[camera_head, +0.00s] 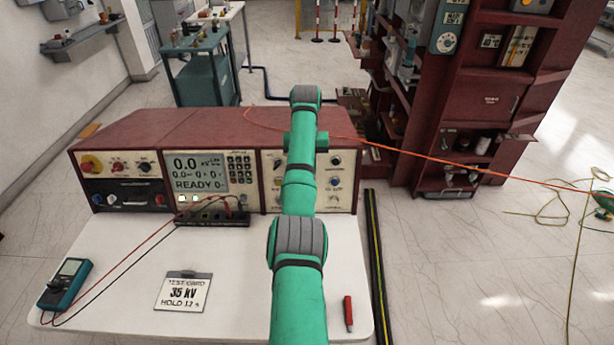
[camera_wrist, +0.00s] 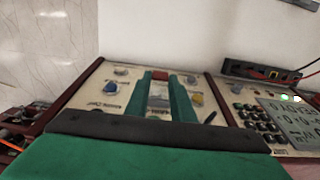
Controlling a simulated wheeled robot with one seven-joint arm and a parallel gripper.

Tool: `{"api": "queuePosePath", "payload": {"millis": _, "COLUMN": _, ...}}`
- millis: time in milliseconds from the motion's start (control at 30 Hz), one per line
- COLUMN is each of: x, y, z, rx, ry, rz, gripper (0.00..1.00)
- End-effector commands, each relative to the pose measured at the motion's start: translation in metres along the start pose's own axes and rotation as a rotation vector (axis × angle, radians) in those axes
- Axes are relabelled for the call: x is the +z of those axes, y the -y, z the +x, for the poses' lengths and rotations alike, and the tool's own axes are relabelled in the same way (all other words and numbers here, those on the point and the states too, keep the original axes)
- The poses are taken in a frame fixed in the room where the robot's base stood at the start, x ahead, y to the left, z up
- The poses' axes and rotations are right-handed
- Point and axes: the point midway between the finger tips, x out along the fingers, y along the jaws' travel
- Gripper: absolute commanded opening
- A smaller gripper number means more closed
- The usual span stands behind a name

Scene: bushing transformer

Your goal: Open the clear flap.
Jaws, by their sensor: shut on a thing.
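My gripper (camera_wrist: 160,90) shows in the wrist view, its two green fingers reaching down to the control panel (camera_wrist: 110,92). The fingers are shut on a small pale, see-through piece between them, which looks like the clear flap (camera_wrist: 158,97). A small red part (camera_wrist: 160,75) shows near the fingertips. How far the flap is tilted I cannot tell. In the head view my green arm covers the middle of the right-hand panel (camera_head: 335,165), and hides the flap and fingers.
Knobs (camera_wrist: 110,87) sit close on both sides of the fingers. The maroon console (camera_head: 190,130) stands on a white table (camera_head: 240,285) with a meter (camera_head: 65,284), a 35 kV card (camera_head: 183,292) and a red pen-like tool (camera_head: 348,313). An orange cable (camera_head: 440,160) runs across to the right.

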Motion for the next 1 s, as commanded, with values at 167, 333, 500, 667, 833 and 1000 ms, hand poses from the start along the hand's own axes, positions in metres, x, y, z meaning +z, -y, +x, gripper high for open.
{"api": "queuePosePath", "payload": {"millis": 167, "x": -0.0016, "y": -0.0024, "z": -0.0023, "rx": 0.003, "ry": 0.031, "rz": 0.004, "gripper": 0.0}}
{"api": "queuePosePath", "payload": {"millis": 333, "x": -0.0028, "y": -0.0019, "z": -0.0031, "rx": 0.002, "ry": 0.05, "rz": 0.002, "gripper": 0.0}}
{"api": "queuePosePath", "payload": {"millis": 500, "x": -0.0031, "y": -0.0029, "z": -0.0031, "rx": 0.001, "ry": 0.063, "rz": 0.003, "gripper": 0.0}}
{"api": "queuePosePath", "payload": {"millis": 667, "x": -0.0031, "y": -0.0042, "z": -0.0032, "rx": 0.001, "ry": 0.068, "rz": 0.004, "gripper": 0.0}}
{"api": "queuePosePath", "payload": {"millis": 833, "x": -0.0026, "y": -0.004, "z": -0.0027, "rx": 0.001, "ry": 0.071, "rz": 0.004, "gripper": 0.0}}
{"api": "queuePosePath", "payload": {"millis": 1000, "x": -0.0022, "y": -0.0039, "z": -0.0026, "rx": 0.001, "ry": 0.072, "rz": 0.004, "gripper": 0.0}}
